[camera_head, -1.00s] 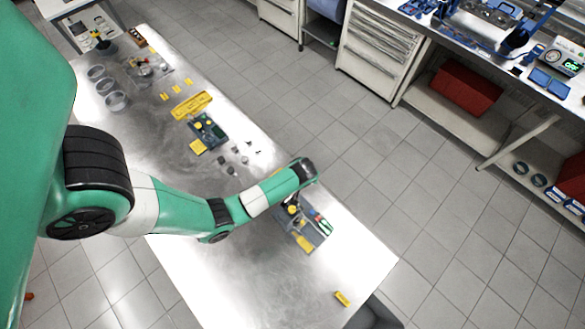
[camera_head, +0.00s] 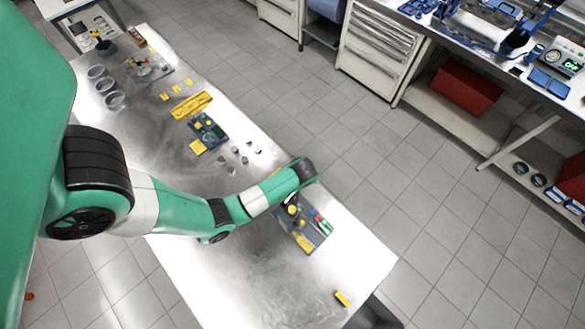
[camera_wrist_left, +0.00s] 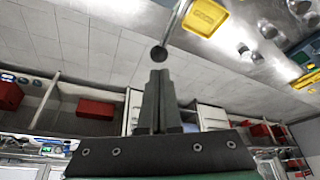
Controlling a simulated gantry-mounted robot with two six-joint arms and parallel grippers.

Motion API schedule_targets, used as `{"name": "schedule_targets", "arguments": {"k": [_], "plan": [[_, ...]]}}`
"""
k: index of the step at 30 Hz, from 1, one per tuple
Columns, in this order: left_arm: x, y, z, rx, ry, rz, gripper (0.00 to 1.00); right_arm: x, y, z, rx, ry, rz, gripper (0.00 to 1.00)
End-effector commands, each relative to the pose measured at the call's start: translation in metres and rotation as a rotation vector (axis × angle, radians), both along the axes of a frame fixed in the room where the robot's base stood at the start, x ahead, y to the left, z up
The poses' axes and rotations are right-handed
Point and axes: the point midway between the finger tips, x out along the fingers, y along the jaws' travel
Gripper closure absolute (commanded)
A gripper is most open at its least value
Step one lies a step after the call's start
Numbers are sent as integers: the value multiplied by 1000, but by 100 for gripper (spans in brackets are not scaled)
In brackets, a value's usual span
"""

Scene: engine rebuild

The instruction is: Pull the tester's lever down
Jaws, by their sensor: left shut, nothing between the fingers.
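The tester (camera_head: 313,236) is a grey-blue unit with yellow, red and green parts near the front right of the metal table; my left arm partly covers it in the head view. In the left wrist view, a thin rod with a dark ball knob (camera_wrist_left: 158,53), which looks like the lever, runs up beside a yellow part (camera_wrist_left: 205,17). My left gripper (camera_wrist_left: 158,75) is shut and empty, its fingertips close to the knob. I cannot tell whether they touch. In the head view the arm hides most of the gripper.
On the metal table (camera_head: 230,275) lie small grey parts (camera_head: 235,160), a dark board (camera_head: 207,130), a yellow tray (camera_head: 191,104) and clear cups (camera_head: 114,100). A yellow block (camera_head: 342,298) lies near the front corner. The table's front left area is clear.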

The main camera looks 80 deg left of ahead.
Motion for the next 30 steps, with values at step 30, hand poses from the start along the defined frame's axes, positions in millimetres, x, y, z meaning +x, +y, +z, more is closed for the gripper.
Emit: {"name": "schedule_targets", "arguments": {"k": [30], "plan": [[0, 0, -31, -1, 0, 0, 100, 0, 0, -6, 0, 0, 0, 100]]}}
